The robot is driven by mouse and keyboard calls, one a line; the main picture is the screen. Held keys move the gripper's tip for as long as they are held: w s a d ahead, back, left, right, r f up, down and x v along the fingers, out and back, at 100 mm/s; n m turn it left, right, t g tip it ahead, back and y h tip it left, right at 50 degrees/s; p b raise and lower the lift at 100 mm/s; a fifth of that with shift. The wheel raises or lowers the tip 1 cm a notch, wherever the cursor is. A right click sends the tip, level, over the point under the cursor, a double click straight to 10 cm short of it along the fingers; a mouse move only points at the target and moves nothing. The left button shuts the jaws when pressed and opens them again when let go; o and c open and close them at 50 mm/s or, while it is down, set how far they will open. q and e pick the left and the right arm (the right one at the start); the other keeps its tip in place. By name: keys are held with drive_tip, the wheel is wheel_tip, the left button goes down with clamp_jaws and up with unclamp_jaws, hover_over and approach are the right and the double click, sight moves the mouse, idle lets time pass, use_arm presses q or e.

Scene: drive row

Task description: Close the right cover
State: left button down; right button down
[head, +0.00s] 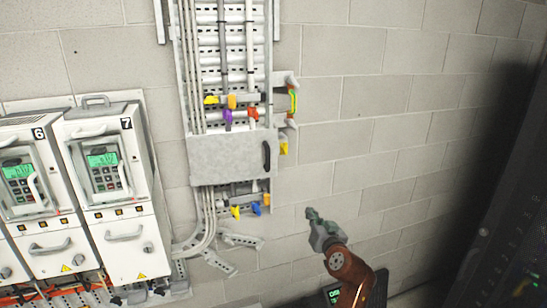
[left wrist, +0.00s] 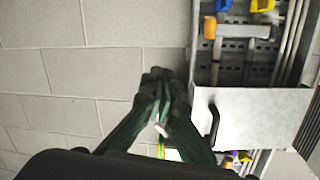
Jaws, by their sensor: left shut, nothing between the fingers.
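A flat grey cover panel (head: 225,158) with a black handle (head: 266,156) at its right edge spans the wall-mounted pipe tray. It is the only cover of this kind I see. How far it stands open I cannot tell. In the left wrist view the cover (left wrist: 262,112) is at the right, its handle (left wrist: 213,126) on its left edge. My left gripper (head: 312,214) is shut and empty, below and to the right of the cover and apart from it. In the left wrist view the closed dark fingers (left wrist: 160,90) show left of the handle. My right gripper is not in view.
Coloured valve handles (head: 230,113) sit on the tray above the cover, more (head: 250,209) below it. A bracket with a yellow-green cable (head: 293,100) juts right. White cabinets 6 and 7 (head: 108,165) stand left. The block wall (head: 370,110) right of the tray is bare.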

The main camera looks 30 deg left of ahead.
use_arm(q)
drive_tip(key=s+a+r+n+g+y+p, duration=0.1)
drive_tip(key=s+r+n+y, duration=0.15)
drive_tip(key=s+r, duration=0.4)
drive_tip(key=s+a+r+n+g+y+p, duration=0.1)
drive_tip(key=s+r+n, duration=0.2)
drive_tip(key=r, duration=0.7)
drive_tip(key=p, duration=0.6)
approach(269, 161)
drive_tip(key=x, duration=0.6)
drive_tip(key=shift+w+a+r, duration=0.15)
drive_tip(key=shift+w+a, duration=0.1)
drive_tip(key=shift+a, duration=0.1)
